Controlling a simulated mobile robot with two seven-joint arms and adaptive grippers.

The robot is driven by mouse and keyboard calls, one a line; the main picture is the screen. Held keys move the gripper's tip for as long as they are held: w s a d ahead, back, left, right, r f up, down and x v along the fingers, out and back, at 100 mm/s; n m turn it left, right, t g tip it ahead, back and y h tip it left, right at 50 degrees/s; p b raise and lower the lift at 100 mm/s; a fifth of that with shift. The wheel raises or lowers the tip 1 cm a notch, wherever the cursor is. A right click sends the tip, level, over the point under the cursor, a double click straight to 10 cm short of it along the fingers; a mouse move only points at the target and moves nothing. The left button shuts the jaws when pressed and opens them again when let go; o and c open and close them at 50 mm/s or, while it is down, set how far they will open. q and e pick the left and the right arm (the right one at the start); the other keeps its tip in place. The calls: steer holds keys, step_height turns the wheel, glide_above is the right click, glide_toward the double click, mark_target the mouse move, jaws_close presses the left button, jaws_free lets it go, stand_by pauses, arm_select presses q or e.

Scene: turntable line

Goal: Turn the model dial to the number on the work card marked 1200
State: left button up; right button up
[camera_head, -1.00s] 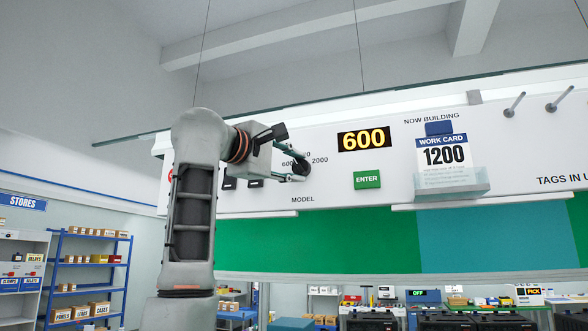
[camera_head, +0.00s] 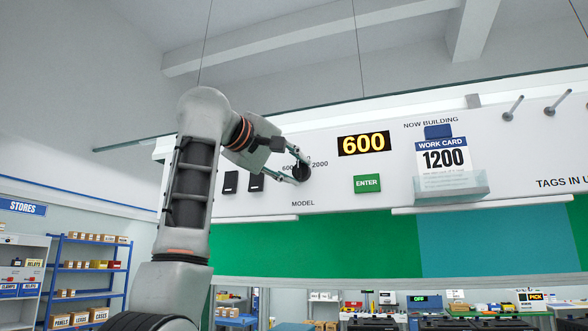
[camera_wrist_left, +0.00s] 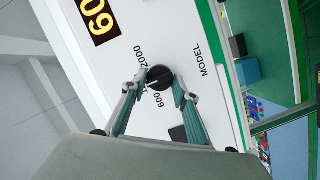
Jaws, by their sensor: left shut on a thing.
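The black model dial (camera_head: 302,172) is on the white panel above the word MODEL, with 600 and 2000 printed beside it. My left gripper (camera_head: 299,173) is at the dial, its fingers shut on it. In the left wrist view the dial (camera_wrist_left: 159,78) sits between the two fingertips, and its white pointer mark lies toward the 600. The display (camera_head: 363,143) reads 600 in yellow. The work card (camera_head: 443,160) shows 1200 and stands in a clear holder. The green ENTER button (camera_head: 367,183) is under the display. My right gripper is not in view.
Metal pegs (camera_head: 559,100) stick out at the upper right. A green and teal board (camera_head: 320,246) lies below the panel. Shelves (camera_head: 90,270) stand far left.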

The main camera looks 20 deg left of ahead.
arm_select(q)
steer(key=shift+f, duration=0.15)
steer(key=o, duration=1.1)
steer(key=v, duration=1.2)
